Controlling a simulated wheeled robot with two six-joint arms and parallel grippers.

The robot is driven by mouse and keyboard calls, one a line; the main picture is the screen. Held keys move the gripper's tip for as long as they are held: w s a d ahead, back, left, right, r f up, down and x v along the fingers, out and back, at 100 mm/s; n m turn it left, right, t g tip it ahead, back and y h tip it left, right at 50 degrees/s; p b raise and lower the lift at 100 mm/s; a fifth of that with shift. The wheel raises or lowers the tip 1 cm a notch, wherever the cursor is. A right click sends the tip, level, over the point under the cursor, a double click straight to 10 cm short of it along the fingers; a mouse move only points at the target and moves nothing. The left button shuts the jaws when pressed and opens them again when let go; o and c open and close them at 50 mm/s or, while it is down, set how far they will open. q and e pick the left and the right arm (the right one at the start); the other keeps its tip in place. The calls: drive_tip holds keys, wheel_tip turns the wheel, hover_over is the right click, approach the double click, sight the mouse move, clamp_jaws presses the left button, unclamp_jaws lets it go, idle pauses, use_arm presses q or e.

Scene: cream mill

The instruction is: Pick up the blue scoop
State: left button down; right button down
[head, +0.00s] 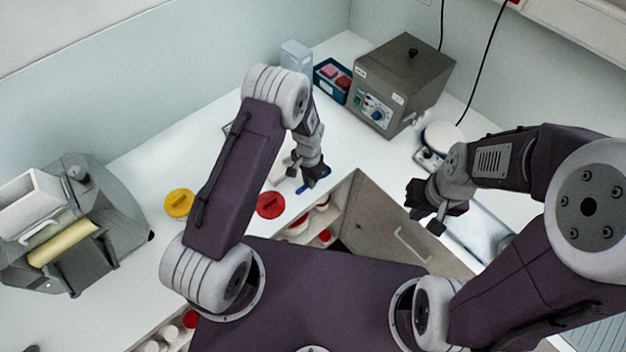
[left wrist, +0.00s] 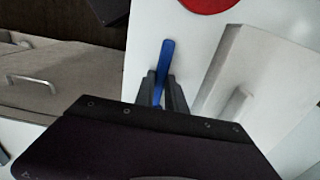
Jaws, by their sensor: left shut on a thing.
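The blue scoop (left wrist: 165,62) shows in the left wrist view as a narrow blue strip running up from between my left gripper's fingers (left wrist: 160,88). In the head view a small part of the blue scoop (head: 318,180) shows beside my left gripper (head: 308,184), low over the white counter near its corner edge. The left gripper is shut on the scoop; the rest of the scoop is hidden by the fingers. I cannot tell whether it touches the counter. My right gripper (head: 434,218) is apart from it, to the right; its fingers seem spread and empty.
A red lid (head: 270,205) and a yellow lid (head: 179,203) lie on the counter. A white scoop-like thing (head: 281,170) lies beside the left gripper. A grey box machine (head: 402,82) and a blue bin (head: 332,80) stand behind. A drawer front (head: 385,222) is below the edge.

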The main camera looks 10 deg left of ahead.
use_arm(q)
drive_tip(key=shift+w, duration=0.1)
drive_tip(key=shift+r, duration=0.35)
drive_tip(key=r+b, duration=0.1)
drive_tip(key=r, duration=0.1)
drive_tip(key=d+r+b, duration=0.1)
drive_tip(key=shift+d+r, duration=0.15)
drive_tip(key=shift+r, duration=0.25)
drive_tip(key=s+d+r+b, duration=0.1)
drive_tip(key=d+r+b, duration=0.1)
drive_tip(key=d+r, duration=0.4)
drive_tip(key=d, duration=0.4)
drive_tip(key=shift+s+d+r, duration=0.15)
drive_tip(key=shift+s+r, duration=0.05)
drive_tip(key=shift+r, duration=0.05)
